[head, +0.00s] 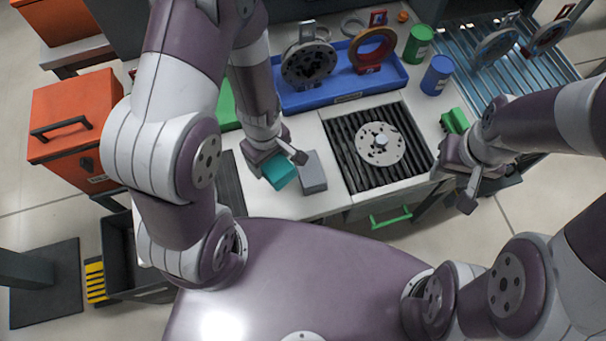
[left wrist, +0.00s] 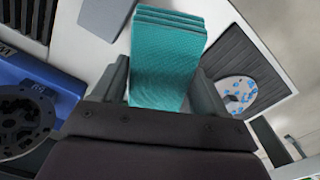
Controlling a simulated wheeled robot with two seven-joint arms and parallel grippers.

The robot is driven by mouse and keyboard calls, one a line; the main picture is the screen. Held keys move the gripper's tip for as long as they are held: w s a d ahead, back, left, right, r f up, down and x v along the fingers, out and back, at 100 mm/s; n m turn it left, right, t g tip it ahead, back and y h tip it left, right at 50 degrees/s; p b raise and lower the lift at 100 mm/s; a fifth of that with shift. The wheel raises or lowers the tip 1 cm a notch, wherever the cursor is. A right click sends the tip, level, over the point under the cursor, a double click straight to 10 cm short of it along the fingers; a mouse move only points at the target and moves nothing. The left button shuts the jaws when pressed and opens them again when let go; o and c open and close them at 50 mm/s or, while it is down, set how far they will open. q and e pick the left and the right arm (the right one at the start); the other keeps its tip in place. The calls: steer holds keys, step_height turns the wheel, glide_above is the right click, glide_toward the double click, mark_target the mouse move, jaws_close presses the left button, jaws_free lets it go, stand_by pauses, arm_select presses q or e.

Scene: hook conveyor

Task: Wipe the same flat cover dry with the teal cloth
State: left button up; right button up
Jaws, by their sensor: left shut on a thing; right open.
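My left gripper (head: 279,168) is shut on the teal cloth (head: 281,174), a folded block held above the white worktop. In the left wrist view the cloth (left wrist: 168,50) sticks out between the fingers. A flat pale round cover (left wrist: 238,92) with blue patches lies on a dark mat (left wrist: 222,55), right of the cloth and apart from it. My left arm hides that cover in the head view. Another flat round plate (head: 380,143) with dark holes and a central knob lies on the black ribbed grate (head: 349,177). My right gripper (head: 466,180) is open and empty at the right.
A grey block (head: 313,173) stands right beside the cloth. A blue tray (head: 345,98) with ring parts is behind. Green (head: 418,44) and blue (head: 437,75) cans stand at the back right. A green object (head: 455,120) is near my right gripper.

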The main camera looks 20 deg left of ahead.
arm_select(q)
steer(key=s+a+f+n+b, duration=0.1)
steer(key=s+a+n, duration=0.4)
steer(key=a, duration=0.6)
steer(key=s+a+f+n+b, duration=0.1)
steer(key=s+a+n, duration=0.4)
steer(key=a, duration=0.6)
steer(key=s+a+n+b, duration=0.1)
steer(key=s+a+n, duration=0.25)
steer(key=s, duration=0.35)
steer(key=shift+m, duration=0.25)
steer(key=f+b, duration=0.6)
steer(key=shift+w+f, duration=0.1)
steer(key=shift+w, duration=0.2)
steer(key=shift+f, duration=0.35)
steer(key=shift+a, duration=0.1)
